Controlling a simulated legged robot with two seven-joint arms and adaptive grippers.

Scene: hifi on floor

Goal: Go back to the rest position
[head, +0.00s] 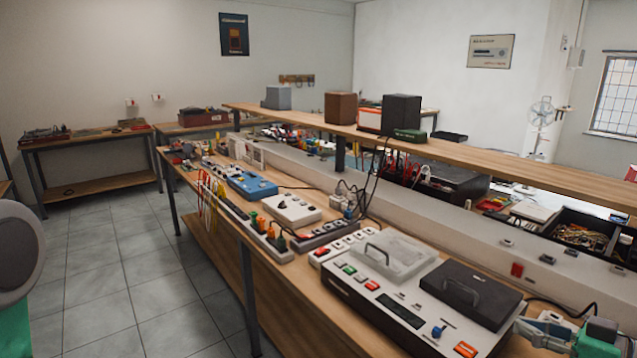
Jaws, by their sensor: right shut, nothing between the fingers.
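My right gripper (532,330) shows at the bottom right corner, beside the near end of the workbench. Its green and dark parts are partly cut off by the frame. It is shut with nothing in it. My left gripper is out of view. Only a grey rounded part and a green part of my left arm show at the left edge.
A long wooden workbench (310,275) runs away from me. A cream device (420,300) with a dark lid and coloured buttons lies on it near my right gripper. A raised shelf (450,155) carries speakers. The tiled floor (110,270) at left is clear.

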